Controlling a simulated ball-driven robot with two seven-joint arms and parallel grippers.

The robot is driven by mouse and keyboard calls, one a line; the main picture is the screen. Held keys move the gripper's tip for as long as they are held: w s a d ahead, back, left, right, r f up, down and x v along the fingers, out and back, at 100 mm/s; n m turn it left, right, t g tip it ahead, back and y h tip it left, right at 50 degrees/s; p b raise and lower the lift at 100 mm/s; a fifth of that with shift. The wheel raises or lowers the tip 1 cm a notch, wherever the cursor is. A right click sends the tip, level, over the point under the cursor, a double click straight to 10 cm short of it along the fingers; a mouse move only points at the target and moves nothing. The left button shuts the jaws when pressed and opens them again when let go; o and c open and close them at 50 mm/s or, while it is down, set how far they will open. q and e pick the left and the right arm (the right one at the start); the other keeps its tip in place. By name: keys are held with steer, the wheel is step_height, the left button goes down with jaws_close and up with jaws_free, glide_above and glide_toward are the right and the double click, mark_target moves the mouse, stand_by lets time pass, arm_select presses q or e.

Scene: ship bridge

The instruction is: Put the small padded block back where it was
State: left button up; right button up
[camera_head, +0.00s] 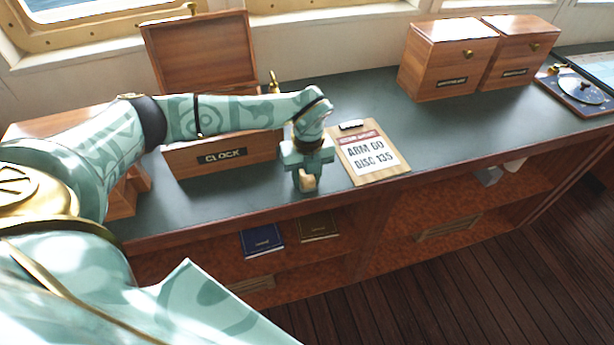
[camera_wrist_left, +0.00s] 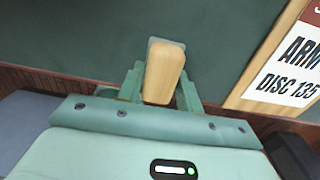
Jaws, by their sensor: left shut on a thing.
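My left gripper (camera_head: 306,176) is shut on a small tan block (camera_head: 308,184), held over the front part of the counter between the clock box and the clipboard. In the left wrist view the block (camera_wrist_left: 163,75) sits between the two fingers of the left gripper (camera_wrist_left: 161,85), with a grey-green surface showing at its far end. I cannot tell whether the block touches the counter. The wooden box labelled CLOCK (camera_head: 222,158) stands open to the left, its lid raised; my left arm crosses in front of it. My right gripper does not show.
Two wooden boxes (camera_head: 446,62) (camera_head: 519,54) stand at the back right. A disc instrument (camera_head: 580,90) is at the far right. Books (camera_head: 262,241) lie on the shelf below. The counter middle (camera_head: 365,100) is clear.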

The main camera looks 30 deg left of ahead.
arm_select(q)
steer(key=o, duration=1.1)
steer(key=shift+f, duration=0.15)
step_height(320, 180, up, 12)
steer(key=p, duration=0.2)
steer(key=shift+w+d, duration=0.1)
steer(key=shift+d, duration=0.05)
